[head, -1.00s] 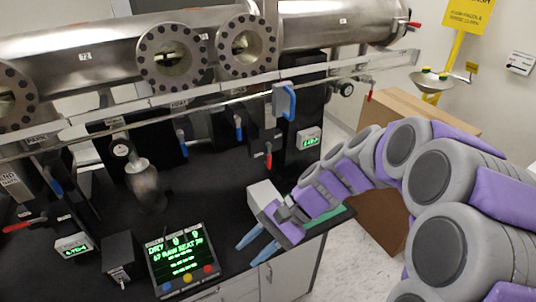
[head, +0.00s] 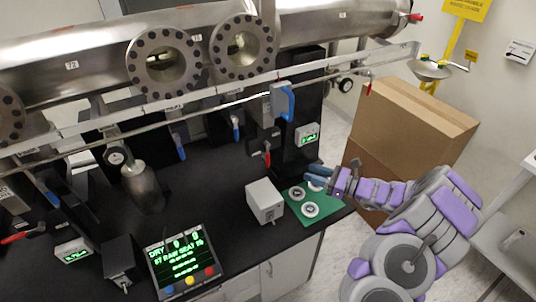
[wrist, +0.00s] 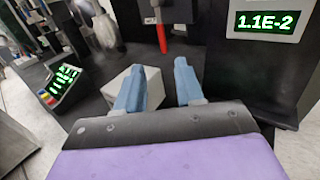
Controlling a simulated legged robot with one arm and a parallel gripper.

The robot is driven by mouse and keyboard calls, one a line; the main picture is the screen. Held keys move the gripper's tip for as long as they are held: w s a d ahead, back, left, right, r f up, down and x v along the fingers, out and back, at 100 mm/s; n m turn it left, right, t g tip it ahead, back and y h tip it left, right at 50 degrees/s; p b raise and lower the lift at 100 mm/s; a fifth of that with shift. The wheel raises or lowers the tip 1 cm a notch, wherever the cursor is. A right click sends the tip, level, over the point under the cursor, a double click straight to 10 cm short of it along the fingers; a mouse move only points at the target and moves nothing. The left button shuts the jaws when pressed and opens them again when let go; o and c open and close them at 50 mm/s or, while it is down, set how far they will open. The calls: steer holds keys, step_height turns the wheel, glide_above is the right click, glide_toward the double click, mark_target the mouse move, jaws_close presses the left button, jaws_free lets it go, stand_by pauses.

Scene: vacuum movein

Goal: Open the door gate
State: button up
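My gripper (head: 318,178) is open and empty, its blue fingers apart, over the right end of the black bench in the head view. In the wrist view its two fingers (wrist: 157,75) show with a clear gap between them. A large blue handle (head: 287,103) is on a grey block at the front of the steel chamber, above and left of my gripper. A red-handled lever (head: 267,156) hangs below it; a red handle also shows ahead of the fingers in the wrist view (wrist: 160,37). I cannot tell which part is the door gate.
A grey-white box (head: 265,201) and a green mat (head: 294,207) with round parts lie near my gripper. A black column with a green readout (head: 307,135) stands behind. A control panel (head: 182,262) sits front left. A cardboard box (head: 413,110) stands at right.

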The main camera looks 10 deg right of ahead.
mark_target(268, 157)
steer(key=b+x, duration=0.3)
steer(key=x, duration=1.4)
steer(key=shift+w+b, duration=0.25)
steer(key=shift+b, duration=0.05)
jaws_close()
